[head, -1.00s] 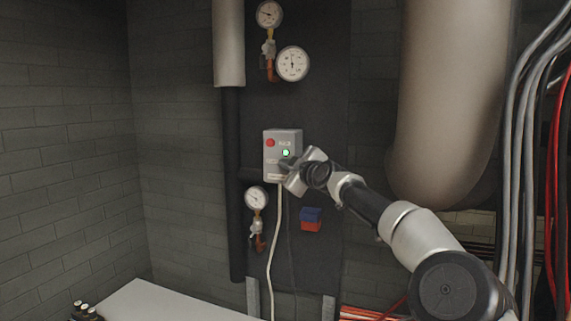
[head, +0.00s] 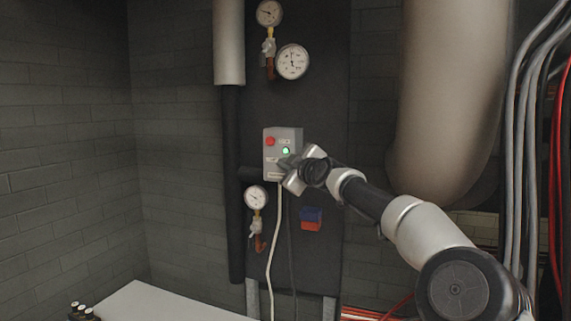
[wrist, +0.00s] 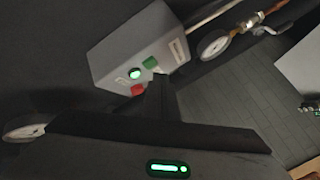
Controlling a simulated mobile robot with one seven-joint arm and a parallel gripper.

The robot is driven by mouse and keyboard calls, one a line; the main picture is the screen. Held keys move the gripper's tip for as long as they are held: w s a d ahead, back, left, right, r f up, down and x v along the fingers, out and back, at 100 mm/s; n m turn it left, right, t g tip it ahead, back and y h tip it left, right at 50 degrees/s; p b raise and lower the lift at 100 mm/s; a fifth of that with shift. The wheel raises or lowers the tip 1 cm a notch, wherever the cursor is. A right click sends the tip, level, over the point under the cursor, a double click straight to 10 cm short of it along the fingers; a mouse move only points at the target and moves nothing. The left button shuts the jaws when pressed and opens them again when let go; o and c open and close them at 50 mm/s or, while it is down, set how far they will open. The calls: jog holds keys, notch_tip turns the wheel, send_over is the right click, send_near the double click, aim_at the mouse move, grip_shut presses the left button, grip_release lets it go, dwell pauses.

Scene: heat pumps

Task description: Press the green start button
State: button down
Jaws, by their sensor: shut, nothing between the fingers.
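A grey control box (head: 270,164) is fixed to the dark panel, with a red button (head: 270,142) and a round light (head: 286,151) glowing green. The box also shows in the wrist view (wrist: 113,55), with the lit round light (wrist: 134,73), the red button (wrist: 138,90) and a green button (wrist: 150,63). My gripper (head: 286,163) is shut and empty, its tips at the lower right of the box front. In the wrist view the fingertips (wrist: 157,76) are right by the green button; I cannot tell whether they touch it. In the head view the gripper hides the green button.
Gauges (head: 292,62) sit above the box and another gauge (head: 256,197) below left. A pale cable (head: 274,240) hangs from the box. A blue and red block (head: 311,219) is below right. A large pipe (head: 450,100) stands right; a white surface (head: 165,303) lies low left.

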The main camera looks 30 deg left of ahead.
jog(key=shift+s+d+b, duration=0.15)
jog(key=shift+s+b, duration=1.1)
jog(key=shift+b, duration=0.1)
jog(key=shift+s+d+b, duration=0.1)
jog(key=shift+s+b, duration=1.1)
jog(key=shift+b, duration=0.15)
